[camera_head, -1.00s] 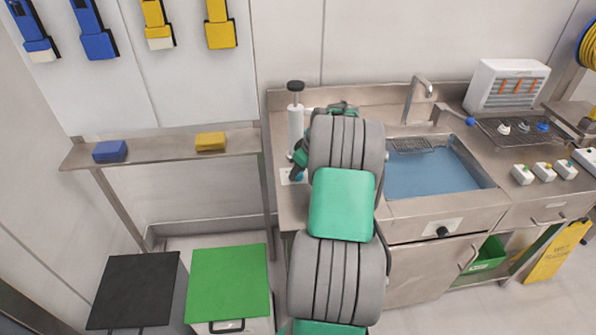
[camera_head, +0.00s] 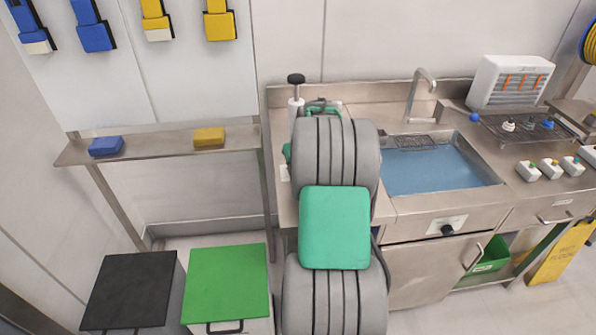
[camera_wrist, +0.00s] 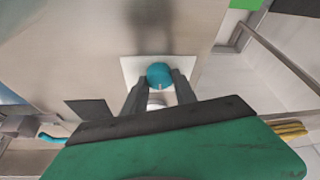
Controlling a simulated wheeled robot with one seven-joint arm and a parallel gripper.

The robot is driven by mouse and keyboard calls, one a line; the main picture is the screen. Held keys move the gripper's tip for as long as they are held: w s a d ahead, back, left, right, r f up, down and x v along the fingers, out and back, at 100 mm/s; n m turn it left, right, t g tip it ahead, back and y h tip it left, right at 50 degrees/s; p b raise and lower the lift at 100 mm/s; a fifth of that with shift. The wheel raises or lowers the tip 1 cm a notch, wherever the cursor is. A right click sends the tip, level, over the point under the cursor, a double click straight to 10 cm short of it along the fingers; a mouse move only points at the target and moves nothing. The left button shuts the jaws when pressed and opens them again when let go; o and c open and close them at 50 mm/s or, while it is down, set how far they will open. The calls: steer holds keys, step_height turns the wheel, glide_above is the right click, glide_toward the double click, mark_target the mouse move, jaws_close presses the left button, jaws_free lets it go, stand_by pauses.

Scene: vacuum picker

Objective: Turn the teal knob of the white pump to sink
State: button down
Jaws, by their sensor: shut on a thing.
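The teal knob (camera_wrist: 159,74) shows in the wrist view, round, with a small pale mark on its near side. It stands over a white square plate (camera_wrist: 131,66) on the steel counter. My gripper (camera_wrist: 160,82) is shut on the knob, with one dark finger on each side. The white pump (camera_head: 296,107) stands upright in the head view, with a black top, at the counter's left end. My arm hides its lower part, the knob and my gripper there. Which setting the knob points to cannot be read.
A sink (camera_head: 430,171) with blue water and a tap (camera_head: 424,88) lies to the right of my arm. A shelf (camera_head: 165,145) with a blue and a yellow block is at left. Black and green lidded bins (camera_head: 228,279) stand below it.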

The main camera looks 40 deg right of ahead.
steer(key=m+g+h+b, duration=0.1)
steer(key=m, duration=0.3)
steer(key=shift+w+a+b, duration=0.15)
steer(key=shift+b, duration=0.15)
steer(key=shift+m+g+h+b, duration=0.45)
steer(key=shift+m+h, duration=0.25)
steer(key=shift+m, duration=1.1)
steer(key=c, duration=1.2)
jaws_free()
steer(key=shift+a, duration=0.15)
steer(key=shift+o, duration=1)
steer(key=v, duration=0.7)
steer(key=shift+r+b, duration=0.3)
steer(key=shift+r, duration=0.15)
